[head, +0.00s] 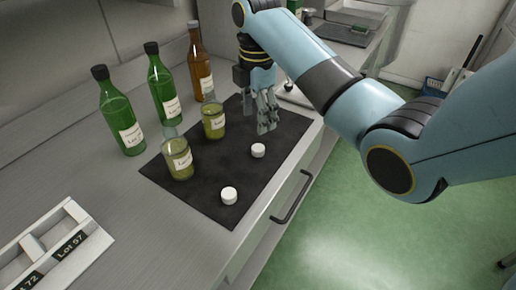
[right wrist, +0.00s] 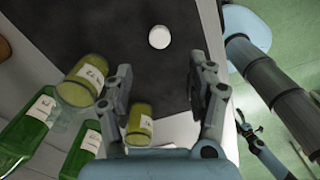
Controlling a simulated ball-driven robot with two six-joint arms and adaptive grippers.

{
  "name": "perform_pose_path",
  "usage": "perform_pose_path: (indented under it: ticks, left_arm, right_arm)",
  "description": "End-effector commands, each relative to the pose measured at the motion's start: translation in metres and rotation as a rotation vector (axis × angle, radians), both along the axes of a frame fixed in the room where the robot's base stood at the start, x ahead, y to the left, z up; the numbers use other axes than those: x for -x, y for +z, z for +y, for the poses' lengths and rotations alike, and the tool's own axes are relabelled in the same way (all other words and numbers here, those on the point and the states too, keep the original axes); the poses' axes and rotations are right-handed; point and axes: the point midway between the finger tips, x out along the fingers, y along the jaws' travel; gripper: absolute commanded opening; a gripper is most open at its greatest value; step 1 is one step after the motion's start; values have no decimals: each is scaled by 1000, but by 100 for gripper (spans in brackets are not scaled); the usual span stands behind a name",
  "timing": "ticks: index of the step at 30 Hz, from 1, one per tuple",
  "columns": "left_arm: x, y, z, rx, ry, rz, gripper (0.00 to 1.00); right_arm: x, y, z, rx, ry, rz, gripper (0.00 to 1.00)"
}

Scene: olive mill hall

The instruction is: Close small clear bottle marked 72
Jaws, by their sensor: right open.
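Two small clear bottles of yellow-green oil stand uncapped on the dark mat. The farther one (head: 213,122) seems to be the bottle whose label reads 72 in the right wrist view (right wrist: 78,92). The nearer bottle (head: 178,160) also shows in the right wrist view (right wrist: 136,132), its label unreadable. Two white caps lie on the mat, one farther (head: 258,150) and one nearer (head: 229,195); one cap shows in the right wrist view (right wrist: 159,37). My right gripper (head: 268,126) is open and empty above the mat, right of the farther bottle.
Two green bottles (head: 119,112) (head: 161,85) and a brown bottle (head: 200,70) stand along the wall behind the mat. A white slotted rack (head: 95,240) with "72" and "Lot 57" labels sits at the near left. The counter edge has a drawer handle (head: 292,197).

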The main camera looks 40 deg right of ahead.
Motion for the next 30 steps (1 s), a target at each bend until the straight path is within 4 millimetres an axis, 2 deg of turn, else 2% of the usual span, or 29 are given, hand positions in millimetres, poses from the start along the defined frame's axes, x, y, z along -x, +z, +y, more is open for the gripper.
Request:
perform_pose_path:
  ticks: [3,7,11,21,30]
  left_arm:
    - [0,1,0,0,0,0,79]
    - [0,1,0,0,0,0,79]
    - [0,1,0,0,0,1,79]
    - [0,2,1,-1,-1,1,79]
    - [0,5,2,-2,-1,1,79]
  right_arm:
    - [2,-21,0,-1,-1,6,57]
    - [1,-39,0,0,-1,4,57]
    - [1,-47,0,1,-1,2,57]
    - [1,-50,0,0,-1,2,57]
    - [0,-92,-3,0,-1,3,57]
